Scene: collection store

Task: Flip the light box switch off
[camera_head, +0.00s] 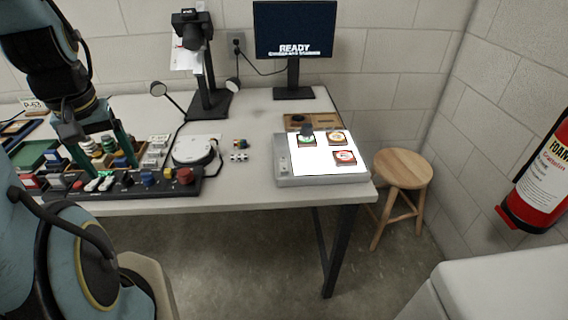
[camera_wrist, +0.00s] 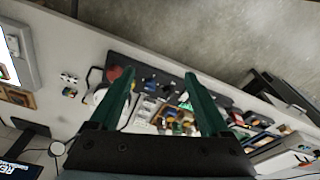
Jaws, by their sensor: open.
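The light box (camera_head: 322,160) lies on the right end of the table in the head view, with its top panel lit bright white. Several small coloured badge-like items lie on the panel, with a dark object near its back edge. Small controls (camera_head: 284,163) show on its left rim, too small to tell which is the switch. In the wrist view a corner of the light box (camera_wrist: 22,45) shows at the upper left. My gripper (camera_head: 112,146) is over the cluttered left part of the table, far left of the light box. Its fingers (camera_wrist: 160,90) are apart with nothing held.
A round white device (camera_head: 195,149), a camera stand (camera_head: 207,103) and a monitor (camera_head: 294,30) stand on the table. A wooden stool (camera_head: 402,170) and a fire extinguisher (camera_head: 540,175) are at right.

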